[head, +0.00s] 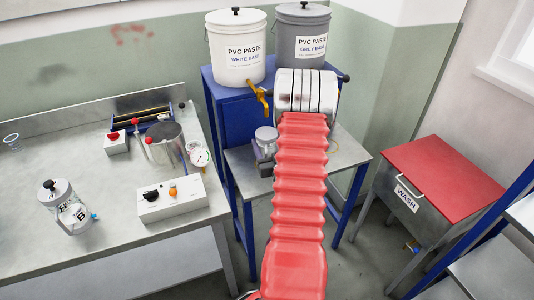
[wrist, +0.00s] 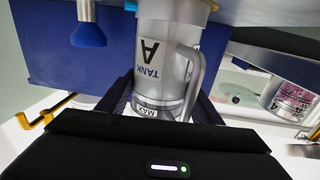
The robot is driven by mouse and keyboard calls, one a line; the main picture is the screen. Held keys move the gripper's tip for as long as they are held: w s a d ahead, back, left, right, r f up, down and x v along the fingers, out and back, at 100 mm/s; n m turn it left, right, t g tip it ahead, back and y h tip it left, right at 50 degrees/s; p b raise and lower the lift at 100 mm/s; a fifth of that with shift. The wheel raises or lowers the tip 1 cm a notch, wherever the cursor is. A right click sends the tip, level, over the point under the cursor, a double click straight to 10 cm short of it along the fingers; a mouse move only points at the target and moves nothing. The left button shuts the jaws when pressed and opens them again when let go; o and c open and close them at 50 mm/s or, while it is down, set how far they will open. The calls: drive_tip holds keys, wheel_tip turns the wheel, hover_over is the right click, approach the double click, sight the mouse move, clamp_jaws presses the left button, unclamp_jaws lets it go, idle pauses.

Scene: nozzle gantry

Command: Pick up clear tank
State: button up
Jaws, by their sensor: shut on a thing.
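The clear tank (wrist: 165,45) fills the middle of the wrist view. Its label reads TANK A upside down, and its clear handle is on the right side. My gripper (wrist: 163,108) is shut on it, with one dark finger on each side near the MAX mark. A second clear tank (head: 65,207), marked B, stands upright on the left bench with a lid and handle.
White (head: 236,50) and grey (head: 300,38) paste buckets stand on the blue stand. A control box (head: 172,198) and pot (head: 166,145) are on the bench. A red-lidded wash bin (head: 440,170) stands right.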

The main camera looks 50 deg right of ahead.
drive_tip(key=shift+r, duration=0.1)
clamp_jaws()
drive_tip(key=shift+r, duration=0.1)
